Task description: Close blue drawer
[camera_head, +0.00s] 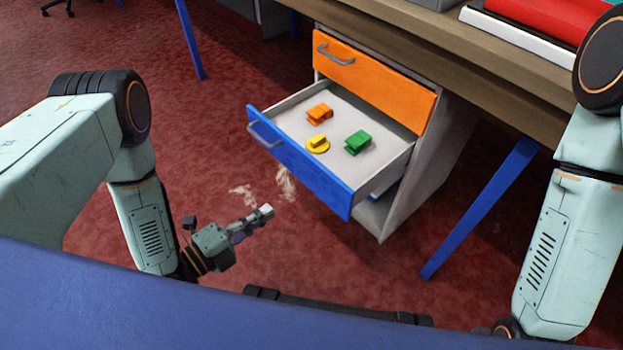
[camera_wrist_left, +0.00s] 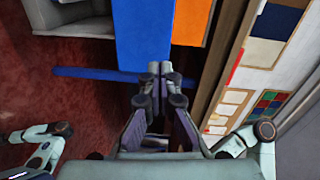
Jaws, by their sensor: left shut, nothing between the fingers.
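The blue drawer (camera_head: 300,163) is pulled out of a grey cabinet under the desk. It has a grey handle (camera_head: 262,135) on its front. Inside it lie an orange block (camera_head: 319,114), a yellow piece (camera_head: 318,144) and a green block (camera_head: 358,142). My left gripper (camera_head: 266,211) is shut and empty, in front of and apart from the drawer front. It also shows in the left wrist view (camera_wrist_left: 160,75), with a blue panel (camera_wrist_left: 143,35) beyond it. My right arm shows at the right, but its gripper is out of view.
An orange drawer (camera_head: 375,85) above is shut. A wooden desk (camera_head: 480,80) overhangs the cabinet, with a blue leg (camera_head: 480,208) at the right. Red carpet (camera_head: 220,130) lies open left of the drawer. Pale marks (camera_head: 285,184) lie near the drawer front.

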